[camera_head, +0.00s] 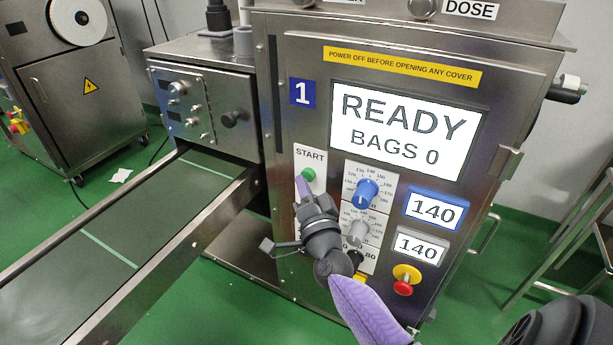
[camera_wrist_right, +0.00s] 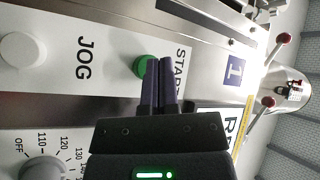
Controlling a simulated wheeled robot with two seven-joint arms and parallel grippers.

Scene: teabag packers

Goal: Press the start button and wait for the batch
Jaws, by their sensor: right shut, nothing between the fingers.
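The green start button (camera_head: 308,174) sits under the START label on the front of machine 1 (camera_head: 520,100). The display (camera_head: 404,128) reads READY, BAGS 0. My right gripper (camera_head: 300,182) is shut and empty, its fingertips at the lower left of the button. In the right wrist view the green button (camera_wrist_right: 142,66) is partly hidden behind the tips of the shut fingers (camera_wrist_right: 158,64). I cannot tell whether the tips touch it. My left gripper is not in view.
A blue knob (camera_head: 367,194) and a red stop button on yellow (camera_head: 404,282) are to the right of my right gripper. Blue and grey readouts show 140. A conveyor (camera_head: 120,230) runs out to the lower left. A white JOG button (camera_wrist_right: 22,52) shows in the wrist view.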

